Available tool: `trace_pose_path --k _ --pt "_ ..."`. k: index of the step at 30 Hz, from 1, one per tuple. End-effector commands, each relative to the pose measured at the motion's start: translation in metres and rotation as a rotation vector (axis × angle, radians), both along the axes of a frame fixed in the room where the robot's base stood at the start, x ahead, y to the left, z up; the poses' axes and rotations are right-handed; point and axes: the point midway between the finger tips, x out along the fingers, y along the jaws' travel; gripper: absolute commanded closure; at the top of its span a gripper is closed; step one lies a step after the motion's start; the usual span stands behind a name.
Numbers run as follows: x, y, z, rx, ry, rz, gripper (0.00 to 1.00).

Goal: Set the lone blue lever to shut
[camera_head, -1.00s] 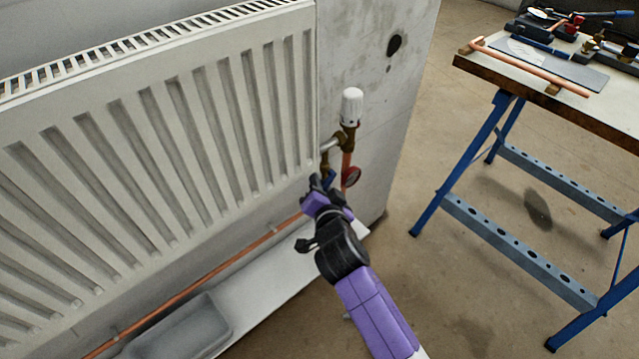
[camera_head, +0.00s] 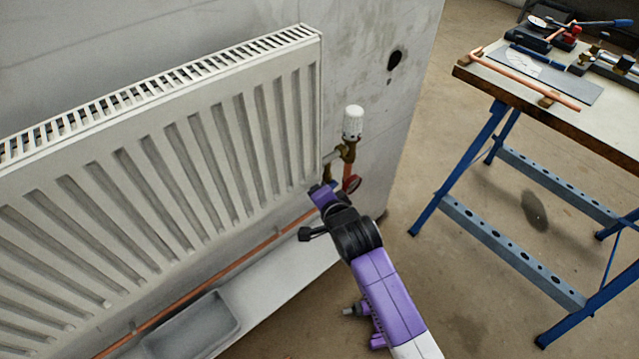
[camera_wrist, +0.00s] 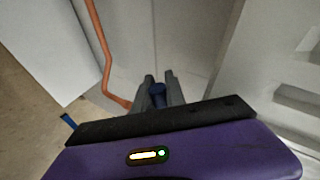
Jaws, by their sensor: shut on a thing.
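My gripper (camera_head: 328,184) is at the radiator's lower right corner, just below the valve fittings. In the wrist view, its two dark fingers (camera_wrist: 158,92) are closed around the blue lever (camera_wrist: 157,90), whose rounded blue part shows between them. In the head view the lever is largely hidden by my gripper and wrist, so its angle is hard to tell.
Above my gripper is a white thermostatic head (camera_head: 352,122) on brass fittings. A copper pipe (camera_head: 215,270) runs under the white radiator (camera_head: 170,170). A grey tray (camera_head: 195,325) lies below. A workbench (camera_head: 470,78) stands right.

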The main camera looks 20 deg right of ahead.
Motion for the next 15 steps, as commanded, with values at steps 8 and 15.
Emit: trace_pose_path --k 8,15 --pt "-0.0022 0.0036 0.0081 0.157 0.056 0.0 1.0" --pt "-0.0025 0.0048 0.0087 0.223 0.076 0.001 1.0"
